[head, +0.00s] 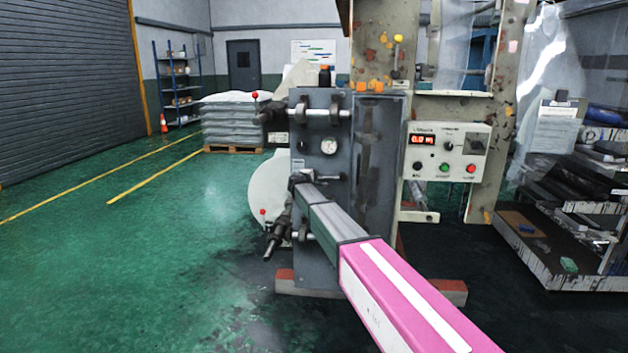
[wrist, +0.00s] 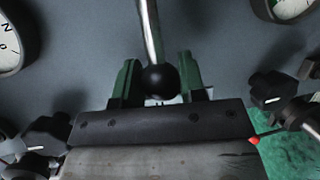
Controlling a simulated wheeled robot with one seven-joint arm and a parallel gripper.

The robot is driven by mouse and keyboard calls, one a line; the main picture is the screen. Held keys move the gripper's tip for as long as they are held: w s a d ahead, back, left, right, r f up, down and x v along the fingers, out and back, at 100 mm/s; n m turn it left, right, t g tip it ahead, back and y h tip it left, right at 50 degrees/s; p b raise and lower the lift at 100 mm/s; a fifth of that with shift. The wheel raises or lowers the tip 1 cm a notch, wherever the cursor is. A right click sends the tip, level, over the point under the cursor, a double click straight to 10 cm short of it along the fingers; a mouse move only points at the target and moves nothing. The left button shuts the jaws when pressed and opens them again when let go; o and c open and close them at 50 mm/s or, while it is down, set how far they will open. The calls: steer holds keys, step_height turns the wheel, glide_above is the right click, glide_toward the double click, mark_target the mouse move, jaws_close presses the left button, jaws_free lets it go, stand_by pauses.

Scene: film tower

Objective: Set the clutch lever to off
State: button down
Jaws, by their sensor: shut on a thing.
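The lever (wrist: 149,30) shows in the wrist view as a bright metal rod ending in a black ball knob (wrist: 160,80). The rod runs from the top edge down to the knob, leaning slightly. The two dark green fingers of my gripper (wrist: 158,84) stand on either side of the knob and are shut on it. A pale label behind the fingers is mostly hidden.
A white gauge (head: 329,146) sits above my gripper. A control box (head: 447,152) stands to the right. Green floor (head: 130,260) is open on the left.

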steer(key=c, duration=0.7)
jaws_free()
steer(key=v, duration=1)
steer(key=shift+s, duration=0.35)
steer(key=shift+a, duration=0.15)
